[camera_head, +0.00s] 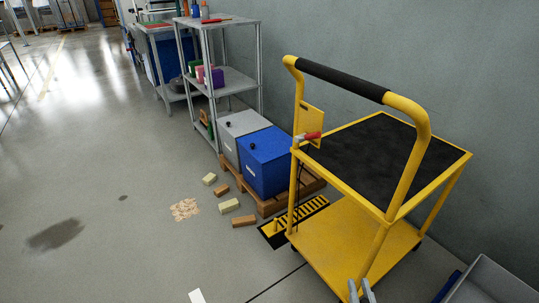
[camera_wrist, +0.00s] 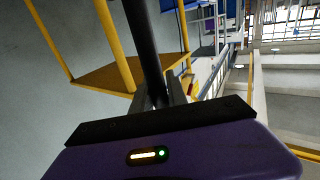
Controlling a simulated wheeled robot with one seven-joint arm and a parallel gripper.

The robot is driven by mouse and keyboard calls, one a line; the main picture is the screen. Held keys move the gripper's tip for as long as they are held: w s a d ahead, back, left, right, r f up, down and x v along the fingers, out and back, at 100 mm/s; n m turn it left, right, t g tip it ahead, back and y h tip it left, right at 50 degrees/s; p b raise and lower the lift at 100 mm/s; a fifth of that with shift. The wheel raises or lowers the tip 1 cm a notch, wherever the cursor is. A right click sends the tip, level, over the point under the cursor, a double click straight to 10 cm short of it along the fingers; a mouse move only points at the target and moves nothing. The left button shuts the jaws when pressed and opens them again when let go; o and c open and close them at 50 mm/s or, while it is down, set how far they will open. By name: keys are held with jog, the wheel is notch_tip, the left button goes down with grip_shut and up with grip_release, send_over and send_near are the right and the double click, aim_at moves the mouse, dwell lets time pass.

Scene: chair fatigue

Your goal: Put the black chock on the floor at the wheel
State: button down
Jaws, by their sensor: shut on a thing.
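My gripper (camera_head: 361,291) shows only as two grey fingertips at the bottom edge of the head view, in front of the yellow trolley (camera_head: 348,236). In the wrist view my gripper (camera_wrist: 162,98) is shut. No other chock is clear on the floor. The trolley has a black top mat and a black handle grip.
A blue box (camera_head: 268,162) and a grey box stand on a wooden pallet behind the trolley. Several small blocks and a scatter of chips (camera_head: 185,209) lie on the floor. A grey bin (camera_head: 492,283) is at the lower right.

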notch_tip(320, 180, up, 18)
jog(key=s+p, duration=0.2)
jog(key=p, duration=2.5)
jog(key=shift+a, duration=0.2)
jog(key=shift+a+f, duration=0.1)
jog(key=shift+f, duration=0.05)
